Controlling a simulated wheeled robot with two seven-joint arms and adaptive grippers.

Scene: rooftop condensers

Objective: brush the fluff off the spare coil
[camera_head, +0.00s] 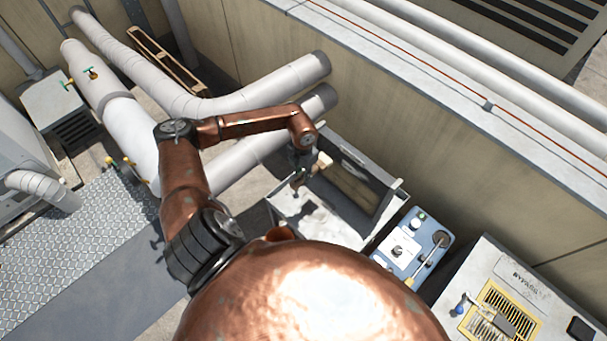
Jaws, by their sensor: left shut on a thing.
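My left gripper (299,178) points down into an open grey metal box (352,237). It is shut on a small pale-tan thing (323,163), which may be a brush; the fingers and distance hide its shape. A yellow-framed grille (486,298) with dark slats lies on the grey cabinet top at the lower right; it may be the spare coil. A dark grey piece lies across its lower part, and I cannot tell if that is fluff. My left gripper is well away from this grille. My right gripper is out of view.
A blue case (402,243) with knobs and a gauge-like disc stands between the box and the grey cabinet (530,268). A blue-tipped tool (460,308) and a black slab (580,329) lie on the cabinet. Thick white pipes (262,88) and a low wall (420,115) stand behind.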

